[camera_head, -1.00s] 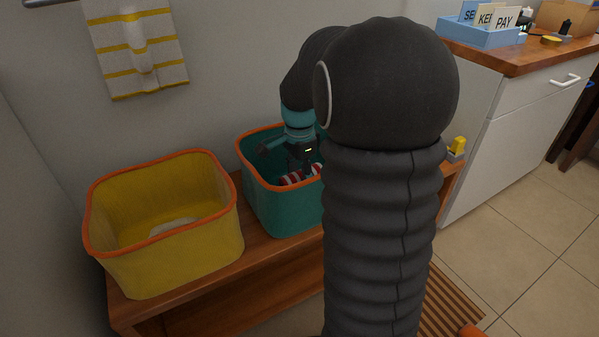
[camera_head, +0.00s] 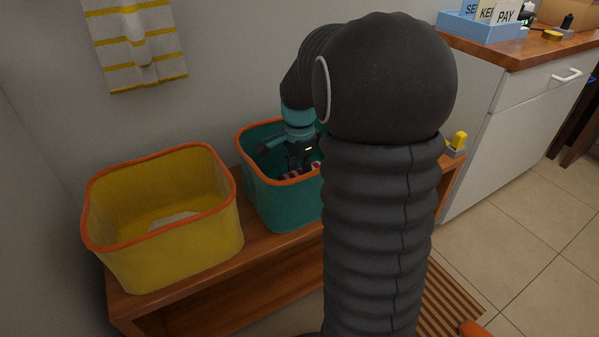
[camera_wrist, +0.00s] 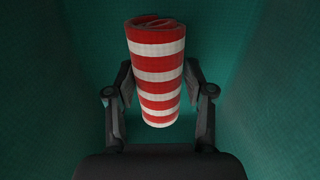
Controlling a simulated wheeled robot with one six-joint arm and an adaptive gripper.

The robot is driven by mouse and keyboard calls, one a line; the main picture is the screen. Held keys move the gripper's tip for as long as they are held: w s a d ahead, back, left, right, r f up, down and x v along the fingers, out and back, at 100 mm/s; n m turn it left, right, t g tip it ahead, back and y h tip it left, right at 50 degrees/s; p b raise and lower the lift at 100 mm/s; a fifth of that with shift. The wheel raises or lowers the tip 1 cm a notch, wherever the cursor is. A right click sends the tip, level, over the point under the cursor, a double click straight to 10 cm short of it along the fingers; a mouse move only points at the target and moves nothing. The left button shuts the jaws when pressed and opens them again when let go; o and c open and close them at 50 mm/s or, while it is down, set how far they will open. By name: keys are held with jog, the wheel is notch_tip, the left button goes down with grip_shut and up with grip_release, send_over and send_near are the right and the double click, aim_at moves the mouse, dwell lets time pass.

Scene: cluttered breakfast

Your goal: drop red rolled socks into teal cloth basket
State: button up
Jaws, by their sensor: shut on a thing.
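The teal cloth basket (camera_head: 283,205) with an orange rim stands on a wooden bench, partly hidden by my arm. My gripper (camera_head: 300,170) is down inside the basket, below the rim. It is shut on the red rolled socks (camera_head: 315,167), which have white stripes. In the wrist view the rolled socks (camera_wrist: 157,72) stand lengthwise between the two fingers of my gripper (camera_wrist: 160,100). Teal cloth wall surrounds them there. Whether the socks touch the basket floor cannot be told.
A yellow basket (camera_head: 170,250) with an orange rim and something white inside stands left of the teal one. A striped towel (camera_head: 135,45) hangs on the wall behind. A small yellow object (camera_head: 458,140) is at the bench's right end. A white cabinet (camera_head: 520,120) stands at right.

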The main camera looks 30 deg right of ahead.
jog(key=shift+f+b, duration=0.5)
jog(key=shift+f, duration=0.5)
jog(key=o, duration=1.2)
notch_tip(320, 180, up, 11)
jog(key=shift+r, duration=0.5)
